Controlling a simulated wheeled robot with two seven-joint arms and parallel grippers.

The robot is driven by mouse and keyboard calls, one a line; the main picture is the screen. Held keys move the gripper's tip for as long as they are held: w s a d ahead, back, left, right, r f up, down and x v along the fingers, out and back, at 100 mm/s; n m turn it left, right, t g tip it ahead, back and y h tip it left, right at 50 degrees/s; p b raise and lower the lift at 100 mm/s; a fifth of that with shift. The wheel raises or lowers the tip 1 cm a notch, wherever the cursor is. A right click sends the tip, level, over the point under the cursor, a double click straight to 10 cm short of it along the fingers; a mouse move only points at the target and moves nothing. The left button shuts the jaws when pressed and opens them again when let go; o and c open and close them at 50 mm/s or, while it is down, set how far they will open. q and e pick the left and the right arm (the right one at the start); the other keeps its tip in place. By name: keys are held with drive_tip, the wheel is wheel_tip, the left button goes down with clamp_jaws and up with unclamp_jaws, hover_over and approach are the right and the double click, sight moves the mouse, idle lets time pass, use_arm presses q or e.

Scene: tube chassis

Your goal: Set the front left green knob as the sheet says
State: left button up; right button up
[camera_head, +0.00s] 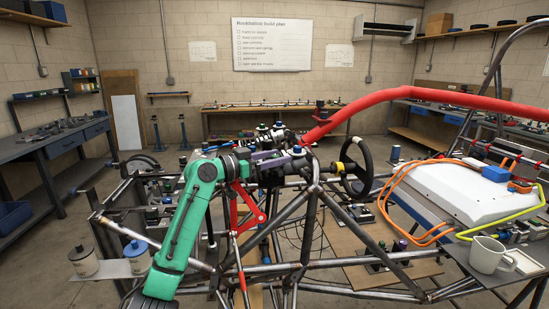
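My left arm is green and reaches up from the lower left. My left gripper (286,160) is over the middle of the tube chassis, among dark and purple parts; whether its fingers are apart cannot be told. A small dark green knob (152,216) sits on the left part of the chassis. Another green knob (382,245) stands beside a purple one near the floor panel at the right. Which one is the front left knob is unclear. A white sheet (272,44) with a title and several checklist lines hangs on the back wall; its small text is hard to read.
A steering wheel (355,165) stands right of the gripper. A white case (450,190) with orange cables and a jug (490,254) are at the right. Two canisters (137,255) stand at the lower left.

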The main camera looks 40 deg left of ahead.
use_arm(q)
drive_tip(key=b+v, duration=0.6)
drive_tip(key=v, duration=0.8)
drive_tip(key=shift+s, duration=0.25)
drive_tip(key=shift+a+r, duration=0.1)
